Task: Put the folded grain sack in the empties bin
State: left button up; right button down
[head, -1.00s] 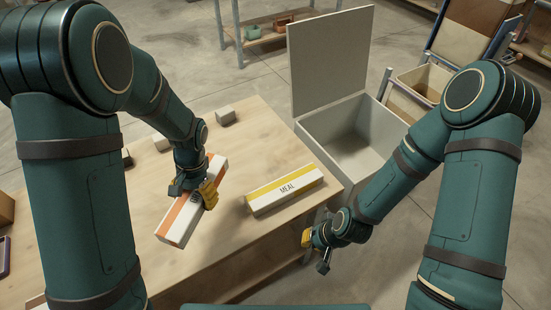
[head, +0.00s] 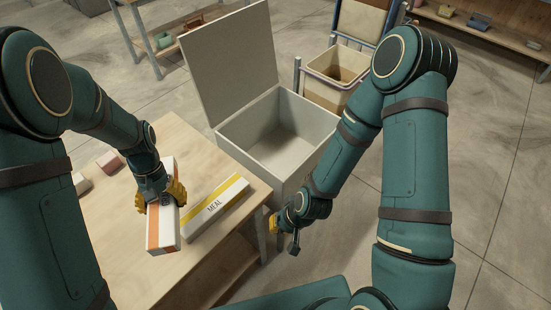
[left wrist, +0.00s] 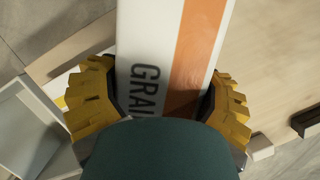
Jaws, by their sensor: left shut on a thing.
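The folded grain sack (head: 166,222) is a long, flat white pack with an orange stripe. My left gripper (head: 160,194) is shut across it, with a yellow finger on either side. In the left wrist view, the sack (left wrist: 172,50) shows part of the word GRAIN between the fingers (left wrist: 160,103). The sack is over the table; its clearance is hard to tell. A large pale grey bin (head: 305,117) with its lid up stands beyond the table; no label shows, so I cannot confirm it is the empties bin. My right gripper (head: 283,232) is near the table's right edge, its fingers unclear.
A white MEAL sack (head: 216,207) with a yellow stripe lies on the wooden table (head: 120,240), close right of the grain sack. Small blocks (head: 108,161) lie at the left. A cream bin (head: 338,72) stands behind the grey bin. Floor at the right is clear.

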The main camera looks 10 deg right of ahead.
aim_at(277, 166)
jog(key=i+l+z, duration=0.15)
jog(key=l, duration=0.35)
jog(key=i+l+z, duration=0.1)
jog(key=i+l, duration=0.2)
jog(key=l, duration=0.15)
jog(key=i+l+z, duration=0.15)
jog(key=l, duration=0.3)
jog(key=i+l+z, duration=0.1)
jog(key=i+l, duration=0.3)
